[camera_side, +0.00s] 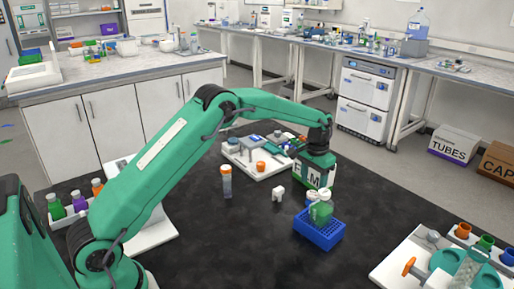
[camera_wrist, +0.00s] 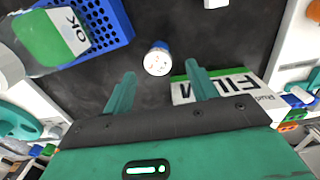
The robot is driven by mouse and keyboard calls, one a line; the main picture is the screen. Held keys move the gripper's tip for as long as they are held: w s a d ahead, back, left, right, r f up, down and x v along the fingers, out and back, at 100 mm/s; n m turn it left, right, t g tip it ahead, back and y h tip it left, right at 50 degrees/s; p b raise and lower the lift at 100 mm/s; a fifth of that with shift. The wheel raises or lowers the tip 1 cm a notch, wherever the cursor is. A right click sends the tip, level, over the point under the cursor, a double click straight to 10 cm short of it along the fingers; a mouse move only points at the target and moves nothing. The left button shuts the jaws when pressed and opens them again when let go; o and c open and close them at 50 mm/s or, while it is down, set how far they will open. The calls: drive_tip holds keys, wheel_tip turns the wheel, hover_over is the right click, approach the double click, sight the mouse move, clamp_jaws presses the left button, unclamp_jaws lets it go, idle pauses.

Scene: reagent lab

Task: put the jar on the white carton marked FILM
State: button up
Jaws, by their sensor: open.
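The white carton marked FILM (camera_side: 325,180) with a green band stands on the black bench; it also shows at lower right in the wrist view (camera_wrist: 225,88). Two containers could be the jar. One has a clear body and a green label marked OK (camera_wrist: 55,38); it stands in the blue rack in the side view (camera_side: 321,211). The other is a small round white-lidded container with a blue rim (camera_wrist: 158,60), between rack and carton. My gripper (camera_wrist: 160,70) is open and empty, its fingers spread on either side of that lid in the wrist view. Their height above it is unclear.
The blue rack (camera_side: 318,236) stands in front of the carton. A small white piece (camera_side: 278,193) and an orange-capped tube (camera_side: 226,182) stand left of it. White trays with labware lie behind (camera_side: 255,165) and at right (camera_side: 398,268). The bench's front middle is clear.

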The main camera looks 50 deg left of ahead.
sight(310, 194)
wheel_tip(310, 194, up, 6)
drive_tip(key=shift+r, duration=0.2)
idle(0.7)
drive_tip(key=s+d+r+t, duration=0.1)
drive_tip(key=s+r+t, duration=0.2)
drive_tip(key=s+r, duration=1.35)
drive_tip(key=s+f+t, duration=0.1)
drive_tip(key=s+f, duration=0.1)
drive_tip(key=s, duration=0.8)
drive_tip(key=s+f+t, duration=0.1)
drive_tip(key=s+f, duration=0.1)
drive_tip(key=s, duration=0.8)
drive_tip(key=shift+d+f+t, duration=0.25)
drive_tip(key=shift+t, duration=0.05)
drive_tip(key=shift+o, duration=0.2)
drive_tip(key=shift+s+f, duration=0.3)
drive_tip(key=shift+s, duration=0.2)
drive_tip(key=shift+o, duration=0.3)
